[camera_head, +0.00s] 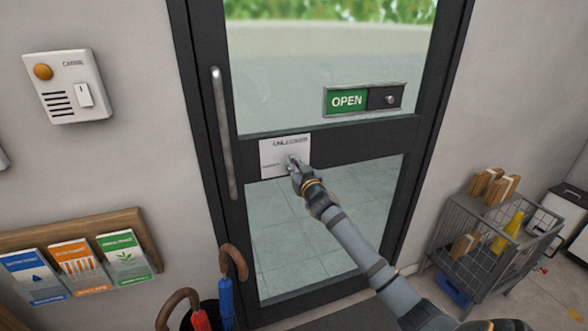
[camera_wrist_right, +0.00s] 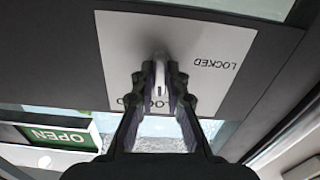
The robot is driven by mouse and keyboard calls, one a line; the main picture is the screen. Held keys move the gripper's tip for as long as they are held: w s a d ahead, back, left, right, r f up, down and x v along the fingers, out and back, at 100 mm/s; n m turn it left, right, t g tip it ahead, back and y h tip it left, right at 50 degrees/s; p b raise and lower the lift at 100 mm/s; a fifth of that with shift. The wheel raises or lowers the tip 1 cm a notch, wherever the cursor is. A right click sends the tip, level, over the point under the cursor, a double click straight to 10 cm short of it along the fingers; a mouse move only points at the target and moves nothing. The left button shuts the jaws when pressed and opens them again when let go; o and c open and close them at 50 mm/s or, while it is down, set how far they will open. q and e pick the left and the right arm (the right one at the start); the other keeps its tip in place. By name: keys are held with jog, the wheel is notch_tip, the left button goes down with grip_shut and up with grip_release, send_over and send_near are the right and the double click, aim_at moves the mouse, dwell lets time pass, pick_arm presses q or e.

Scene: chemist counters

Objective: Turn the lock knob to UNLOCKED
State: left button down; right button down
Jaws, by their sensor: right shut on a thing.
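A white lock plate (camera_head: 268,150) is on the dark middle rail of the door, and it also shows in the wrist view (camera_wrist_right: 120,45). In the wrist view a grey knob (camera_wrist_right: 160,72) stands upright in the picture. A LOCKED label is at the plate's right there, upside down; another label at the bottom is partly hidden behind the fingers. In the head view that second label, seemingly UNLOCKED, is along the plate's top. My right gripper (camera_head: 296,168) is shut on the knob, one finger on each side. Which end of the knob is its pointer I cannot tell. My left gripper is out of view.
An OPEN sign (camera_head: 347,101) is on the door above right. A long door handle (camera_head: 223,130) is left of the plate. Umbrellas (camera_head: 226,295) and a leaflet rack (camera_head: 125,219) are at lower left. A wire cart (camera_head: 480,250) stands at right.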

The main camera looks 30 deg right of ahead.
jog(key=shift+m, duration=0.6)
jog(key=c, duration=1.4)
grip_release()
jog(key=shift+o, duration=0.2)
jog(key=v, duration=1.2)
jog(key=shift+a, duration=0.1)
